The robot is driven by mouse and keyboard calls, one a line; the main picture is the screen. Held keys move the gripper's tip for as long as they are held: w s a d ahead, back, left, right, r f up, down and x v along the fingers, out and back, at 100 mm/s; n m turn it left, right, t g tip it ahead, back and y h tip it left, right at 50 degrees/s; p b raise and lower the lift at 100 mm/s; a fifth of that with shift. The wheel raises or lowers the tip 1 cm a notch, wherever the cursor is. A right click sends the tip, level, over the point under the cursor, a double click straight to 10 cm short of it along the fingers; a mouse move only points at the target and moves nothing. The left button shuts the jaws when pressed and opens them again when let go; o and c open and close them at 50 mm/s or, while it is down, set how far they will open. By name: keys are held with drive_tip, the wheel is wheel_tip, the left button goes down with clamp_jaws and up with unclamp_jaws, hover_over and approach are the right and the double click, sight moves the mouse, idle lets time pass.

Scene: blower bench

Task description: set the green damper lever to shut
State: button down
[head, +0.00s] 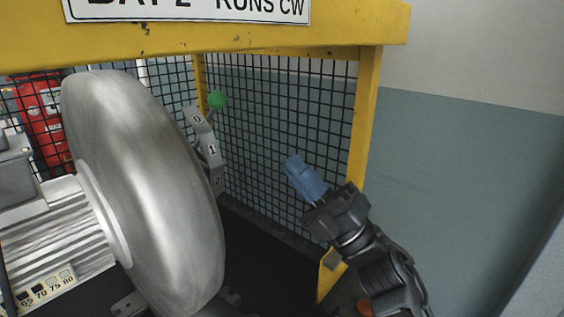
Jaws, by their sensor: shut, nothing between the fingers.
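The green damper lever shows as a green ball knob (217,99) on a short arm, behind and to the right of the big metal blower housing. Beside it is a grey plate (207,138) marked "0" at the upper end and "1" lower down. The knob is up near the "0" end; part of the lever arm is hard to make out. My gripper (293,165) has blue fingers that are shut and empty. It is to the lower right of the knob, apart from it, in front of the mesh.
The round blower housing (150,190) fills the left middle, with a motor (50,235) at left. A yellow frame (366,120) with black mesh (285,120) encloses the bay. A sign (185,8) hangs on the top beam. A red object (42,120) stands behind the mesh.

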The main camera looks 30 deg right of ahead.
drive_tip(key=shift+s+d+f, duration=0.15)
drive_tip(key=shift+s+f, duration=0.05)
drive_tip(key=s+a+f+m+g+h, duration=0.1)
drive_tip(key=s+f+m+h, duration=0.3)
drive_tip(key=s, duration=0.7)
drive_tip(key=s+a+f+m+g+h, duration=0.1)
drive_tip(key=s+f+m+g+h, duration=0.3)
drive_tip(key=s+f+m, duration=0.4)
drive_tip(key=s+a+f+m+g+h, duration=0.1)
drive_tip(key=s+f+m+h, duration=0.4)
drive_tip(key=s+m, duration=0.9)
drive_tip(key=shift+s+a+f+g+h, duration=0.35)
drive_tip(key=shift+s+f+g, duration=0.25)
drive_tip(key=shift+s+g, duration=0.45)
